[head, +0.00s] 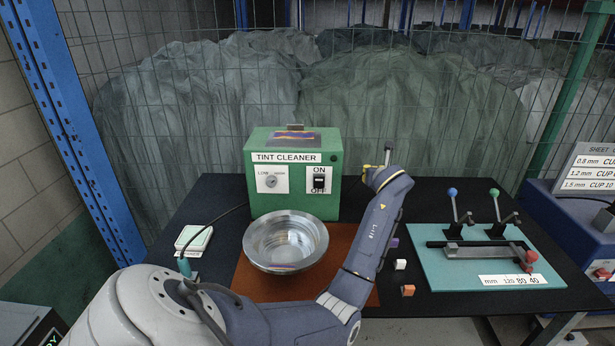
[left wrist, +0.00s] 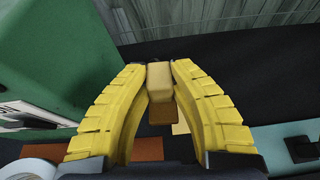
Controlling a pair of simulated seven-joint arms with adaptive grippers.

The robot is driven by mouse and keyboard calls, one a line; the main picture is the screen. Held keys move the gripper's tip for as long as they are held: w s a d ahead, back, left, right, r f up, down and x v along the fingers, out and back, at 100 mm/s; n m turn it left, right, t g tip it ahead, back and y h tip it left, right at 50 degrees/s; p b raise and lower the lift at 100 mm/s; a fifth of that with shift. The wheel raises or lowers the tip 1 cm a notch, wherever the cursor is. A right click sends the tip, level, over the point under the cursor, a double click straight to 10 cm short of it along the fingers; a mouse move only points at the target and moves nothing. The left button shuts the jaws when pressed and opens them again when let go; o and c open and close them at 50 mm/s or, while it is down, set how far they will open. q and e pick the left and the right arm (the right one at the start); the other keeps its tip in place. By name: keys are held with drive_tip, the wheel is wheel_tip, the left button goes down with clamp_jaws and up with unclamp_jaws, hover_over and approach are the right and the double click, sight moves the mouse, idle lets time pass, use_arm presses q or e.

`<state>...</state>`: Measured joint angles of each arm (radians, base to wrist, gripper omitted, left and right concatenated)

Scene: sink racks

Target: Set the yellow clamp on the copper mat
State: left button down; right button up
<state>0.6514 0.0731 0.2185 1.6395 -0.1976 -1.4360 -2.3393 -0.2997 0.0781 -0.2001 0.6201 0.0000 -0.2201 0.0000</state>
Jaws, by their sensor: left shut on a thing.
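My left gripper (left wrist: 172,95) has yellow fingers and is shut on the yellow clamp (left wrist: 178,82), which shows as a tan-yellow block between the fingertips in the left wrist view. The clamp is held up, over the dark table to the right of the green box. In the head view my wrist mostly hides the gripper and the clamp. The copper mat (head: 250,286) lies on the table in front of the box, with a metal bowl (head: 285,243) on it. My forearm covers the mat's right part. My right gripper is not in view.
The green TINT CLEANER box (head: 291,200) stands behind the bowl. White (head: 400,264) and orange (head: 408,290) cubes lie right of the mat. A teal board (head: 460,270) with levers is further right. A small white-green device (head: 194,238) sits at left.

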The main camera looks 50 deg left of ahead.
use_arm(q)
wheel_tip(320, 180, up, 4)
drive_tip(key=r, duration=0.1)
hover_over(352, 232)
wheel_tip(352, 232, down, 21)
drive_tip(key=shift+w+r, duration=0.1)
idle(0.4)
drive_tip(key=c, duration=1.6)
unclamp_jaws()
drive_tip(key=shift+f, duration=0.2)
drive_tip(key=shift+c, duration=0.2)
drive_tip(key=o, duration=0.4)
drive_tip(key=shift+c, duration=0.2)
